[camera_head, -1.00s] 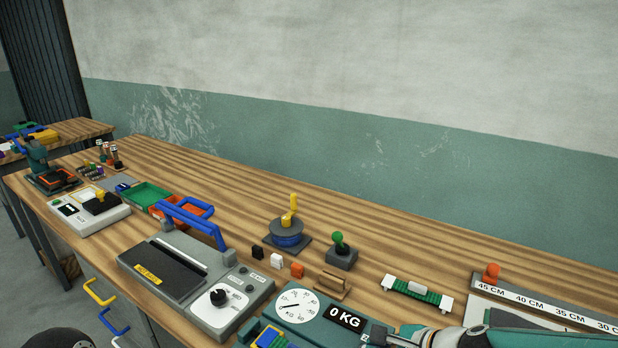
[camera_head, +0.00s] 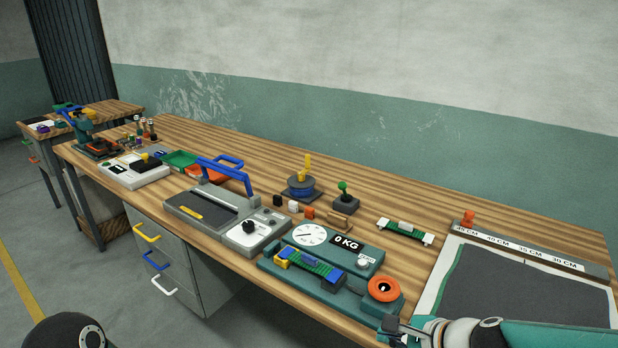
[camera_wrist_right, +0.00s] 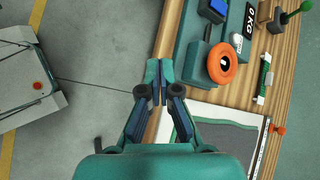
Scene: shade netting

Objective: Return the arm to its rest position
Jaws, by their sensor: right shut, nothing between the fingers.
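My right gripper (camera_head: 392,328) shows at the bottom of the head view, its arm coming in from the right. It is at the bench's front edge, in front of the teal tester with the orange ring. In the right wrist view the gripper (camera_wrist_right: 157,98) is shut with its fingers together and nothing between them. It hangs over the edge of the wooden bench (camera_wrist_right: 175,20), with the grey floor to its left. My left gripper is not in view.
The teal tester (camera_head: 330,290) with dial and 0 KG display stands left of the gripper. A dark sheet (camera_head: 520,290) on a white board lies right, beside a ruler (camera_head: 530,250). A sealer (camera_head: 225,215) stands further left. Floor in front is open.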

